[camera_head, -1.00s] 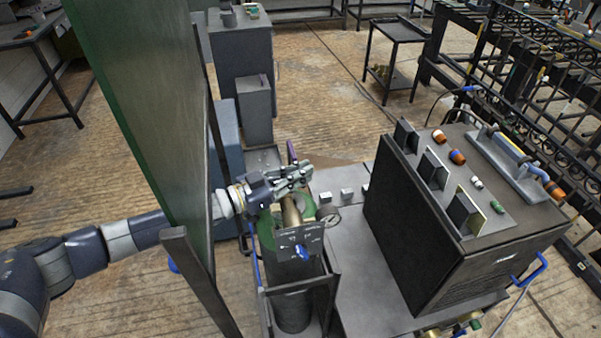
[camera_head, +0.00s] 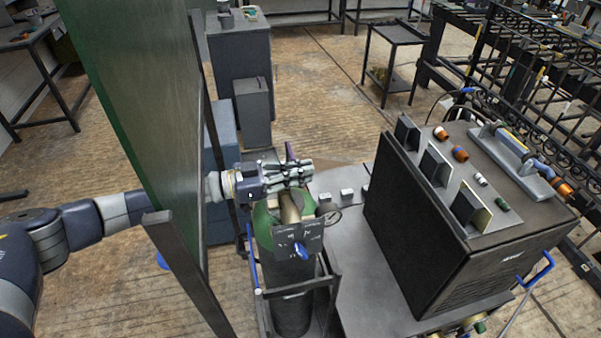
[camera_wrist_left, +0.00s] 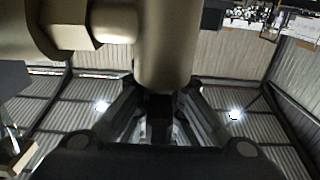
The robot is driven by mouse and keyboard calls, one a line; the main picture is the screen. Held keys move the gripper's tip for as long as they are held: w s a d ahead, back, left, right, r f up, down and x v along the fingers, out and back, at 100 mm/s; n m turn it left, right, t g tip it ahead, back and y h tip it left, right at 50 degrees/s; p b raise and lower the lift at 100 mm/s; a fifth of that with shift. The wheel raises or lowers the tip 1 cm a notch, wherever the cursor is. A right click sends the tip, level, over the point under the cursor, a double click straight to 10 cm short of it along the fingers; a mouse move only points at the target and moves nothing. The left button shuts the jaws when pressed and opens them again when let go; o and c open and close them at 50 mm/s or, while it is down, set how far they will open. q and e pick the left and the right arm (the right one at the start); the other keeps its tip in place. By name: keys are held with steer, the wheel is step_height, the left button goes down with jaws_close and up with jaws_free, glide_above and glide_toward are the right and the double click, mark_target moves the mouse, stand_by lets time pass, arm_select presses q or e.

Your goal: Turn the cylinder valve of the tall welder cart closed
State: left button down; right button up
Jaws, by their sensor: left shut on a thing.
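The tall welder cart carries a dark gas cylinder (camera_head: 291,312) with a green top, standing in a frame at the cart's left end. A brass valve body (camera_head: 290,207) rises from the cylinder top. My left gripper (camera_head: 302,173) is at the top of the valve and shut on it; the fingers hide the part they hold. In the left wrist view the brass valve body (camera_wrist_left: 165,50) fills the upper middle, at the far end of the fingers. A dark tag plate (camera_head: 298,241) with a blue piece hangs before the cylinder. My right gripper is not in view.
A green welding screen (camera_head: 140,110) stands close beside my left forearm, with a dark post at its front edge. The black welder box (camera_head: 440,240) occupies the cart's right side. A grey cabinet (camera_head: 241,60) stands behind; open floor lies beyond the cart.

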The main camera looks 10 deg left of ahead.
arm_select(q)
steer(key=c, duration=1.7)
jaws_free()
steer(key=shift+o, duration=0.2)
steer(key=v, duration=1.2)
